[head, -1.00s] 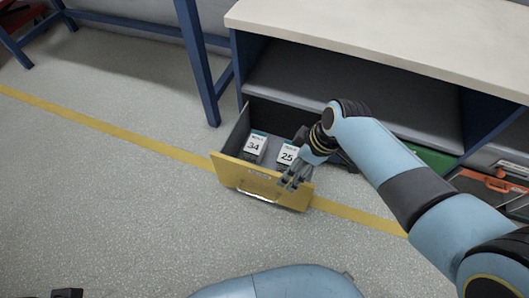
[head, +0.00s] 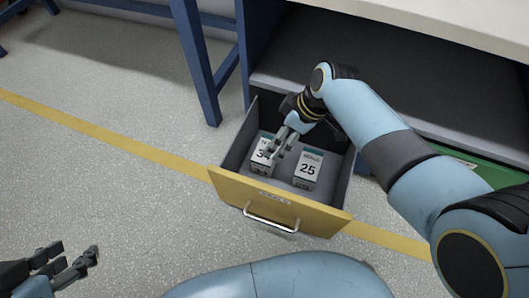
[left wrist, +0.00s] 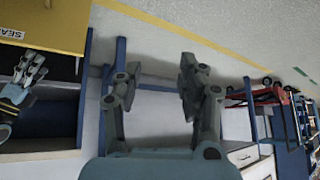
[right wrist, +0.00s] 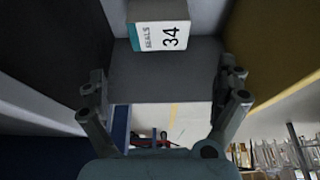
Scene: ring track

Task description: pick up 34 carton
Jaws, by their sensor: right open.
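The 34 carton (head: 260,160), a small white box with a teal strip, stands in the left part of the open drawer (head: 238,191). My right gripper (head: 279,150) is over the drawer and partly hides this carton in the head view. In the right wrist view the 34 carton (right wrist: 160,27) is at the top, beyond the spread fingers of my right gripper (right wrist: 164,80), with nothing between them. I cannot tell whether a finger touches it. My left gripper (head: 73,254) is low at the left of the head view, open and empty; its fingers show in the left wrist view (left wrist: 157,85).
A similar 25 carton (head: 308,169) stands to the right in the same drawer. The drawer's yellow front has a metal handle (head: 270,219). A blue table leg (head: 195,65) and the pale bench top (head: 440,20) are behind. The floor at left is clear.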

